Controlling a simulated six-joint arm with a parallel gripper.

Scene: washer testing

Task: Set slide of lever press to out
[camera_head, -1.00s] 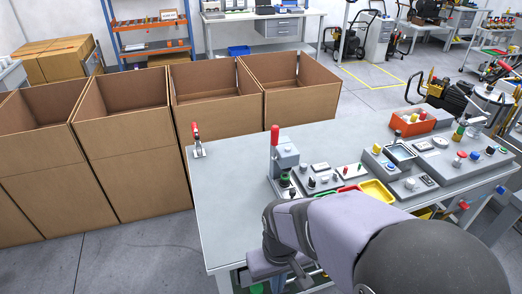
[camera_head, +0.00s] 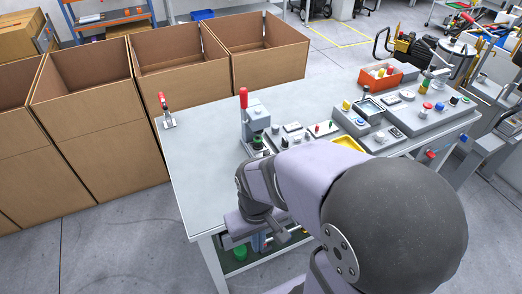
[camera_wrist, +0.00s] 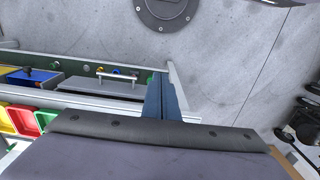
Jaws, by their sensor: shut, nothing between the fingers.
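The lever press (camera_head: 256,122) stands upright on the workbench, a grey body with a red-gripped lever (camera_head: 243,98) pointing up. Its base is partly hidden by my arm, and I cannot make out the slide or its position. My gripper (camera_head: 262,243) is below the front edge of the bench top, in front of the bench and well apart from the press. In the wrist view its blue fingers (camera_wrist: 166,98) are together and empty, and the press does not show there.
The grey workbench (camera_head: 205,150) carries a red-handled toggle clamp (camera_head: 166,112), control panels (camera_head: 415,115), a yellow tray (camera_head: 348,143) and an orange bin (camera_head: 382,76). Open cardboard boxes (camera_head: 100,110) stand to the left. The bench's left part is clear.

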